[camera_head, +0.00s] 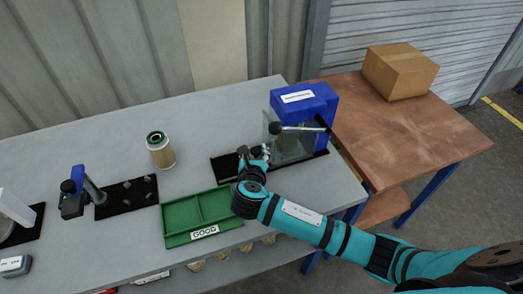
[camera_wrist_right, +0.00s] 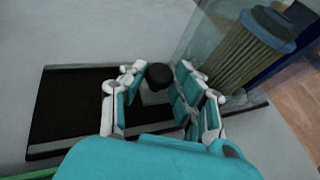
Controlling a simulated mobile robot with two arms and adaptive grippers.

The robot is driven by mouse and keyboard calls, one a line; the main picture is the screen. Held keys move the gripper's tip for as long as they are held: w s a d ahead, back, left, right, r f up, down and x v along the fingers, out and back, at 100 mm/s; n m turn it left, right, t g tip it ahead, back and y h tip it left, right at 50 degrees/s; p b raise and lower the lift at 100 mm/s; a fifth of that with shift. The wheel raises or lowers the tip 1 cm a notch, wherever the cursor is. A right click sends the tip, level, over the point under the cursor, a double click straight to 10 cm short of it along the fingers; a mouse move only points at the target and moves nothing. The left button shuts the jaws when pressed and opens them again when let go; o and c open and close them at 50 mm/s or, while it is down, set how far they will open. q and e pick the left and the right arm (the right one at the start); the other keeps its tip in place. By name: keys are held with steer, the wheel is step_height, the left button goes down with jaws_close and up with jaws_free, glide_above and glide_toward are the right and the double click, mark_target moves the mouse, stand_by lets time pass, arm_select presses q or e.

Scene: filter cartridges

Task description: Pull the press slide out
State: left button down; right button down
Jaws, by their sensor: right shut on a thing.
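The blue press (camera_head: 315,103) stands at the back right of the grey table, with a clear guard and a lever in front. Its black base rail (camera_head: 224,168) runs out to the left and also shows in the wrist view (camera_wrist_right: 70,105). The press slide has a round black knob (camera_wrist_right: 159,76) on a small grey block. My right gripper (camera_head: 257,155) is shut on this knob, with fingers on both sides of it in the wrist view (camera_wrist_right: 158,90). A pleated cartridge (camera_wrist_right: 245,55) with a blue-grey cap stands behind the clear guard. My left gripper is out of view.
A green tray (camera_head: 168,220) marked GOOD lies just left of my right wrist. A tan cartridge (camera_head: 160,150) stands behind it. A black fixture plate (camera_head: 128,208) is further left. A brown table (camera_head: 420,140) with a carton (camera_head: 400,70) adjoins on the right.

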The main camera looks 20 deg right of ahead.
steer(key=a+p, duration=0.1)
steer(key=a, duration=0.5)
steer(key=a+p, duration=0.1)
steer(key=a, duration=0.4)
steer(key=shift+s+a, duration=0.2)
steer(key=shift+a, duration=0.15)
steer(key=c, duration=1.3)
jaws_free()
steer(key=shift+a, duration=0.1)
steer(key=shift+s, duration=0.2)
steer(key=v, duration=1.1)
steer(key=shift+s+a+r, duration=0.1)
steer(key=shift+s+r, duration=0.05)
steer(key=shift+s, duration=0.15)
